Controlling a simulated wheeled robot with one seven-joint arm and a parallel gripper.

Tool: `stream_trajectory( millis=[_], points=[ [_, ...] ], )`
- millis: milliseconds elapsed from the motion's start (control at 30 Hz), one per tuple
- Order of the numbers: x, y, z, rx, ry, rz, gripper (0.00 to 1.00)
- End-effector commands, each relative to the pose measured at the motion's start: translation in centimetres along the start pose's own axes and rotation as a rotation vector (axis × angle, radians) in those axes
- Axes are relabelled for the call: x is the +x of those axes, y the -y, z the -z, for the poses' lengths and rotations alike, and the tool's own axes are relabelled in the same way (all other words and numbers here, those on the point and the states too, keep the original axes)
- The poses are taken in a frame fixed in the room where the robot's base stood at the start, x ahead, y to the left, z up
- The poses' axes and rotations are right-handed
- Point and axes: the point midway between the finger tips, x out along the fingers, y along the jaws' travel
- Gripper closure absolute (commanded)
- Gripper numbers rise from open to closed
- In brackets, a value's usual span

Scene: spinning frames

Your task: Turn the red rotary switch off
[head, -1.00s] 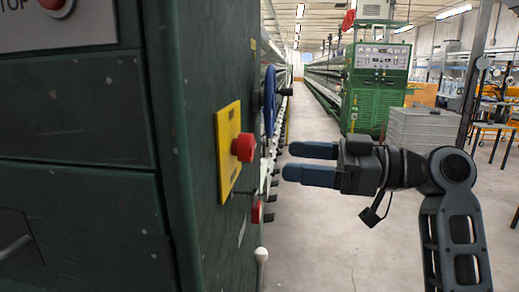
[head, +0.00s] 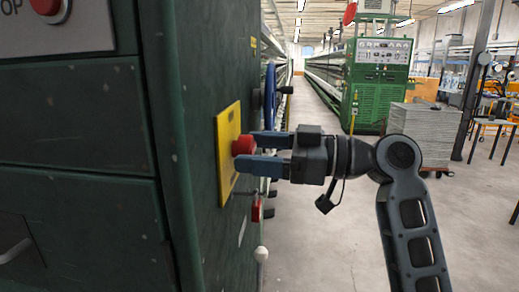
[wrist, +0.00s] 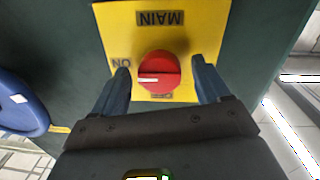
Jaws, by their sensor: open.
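The red rotary switch (head: 243,145) sits on a yellow plate (head: 229,170) on the side of the dark green cabinet. In the wrist view the red knob (wrist: 159,72) carries a white line lying nearly level, pointing to the ON label at the left. The word MAIN shows upside down on the plate (wrist: 205,20), and a label below the knob is partly hidden. My gripper (head: 262,153) is open, its two blue fingers pointing at the knob. In the wrist view the fingers (wrist: 162,85) stand on both sides of the knob, with gaps; contact cannot be seen.
A blue handwheel (head: 270,100) stands out beyond the plate. A smaller red switch (head: 257,209) and a white-knobbed lever (head: 261,254) are below it. A red stop button (head: 47,6) is at the upper left.

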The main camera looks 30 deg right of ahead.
Motion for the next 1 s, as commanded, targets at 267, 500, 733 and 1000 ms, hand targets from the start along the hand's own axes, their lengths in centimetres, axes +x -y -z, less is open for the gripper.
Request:
stream_trajectory(
  millis=[267, 500, 733, 1000],
  points=[
    [-0.03, -0.01, -0.02, 0.0, 0.0, 0.0, 0.4],
    [-0.04, -0.01, -0.02, 0.0, 0.0, 0.0, 0.63],
    [-0.05, 0.0, -0.03, 0.0, 0.0, 0.0, 0.8],
    [-0.05, 0.04, -0.35, -0.041, -0.003, 0.0, 0.8]
  ],
)
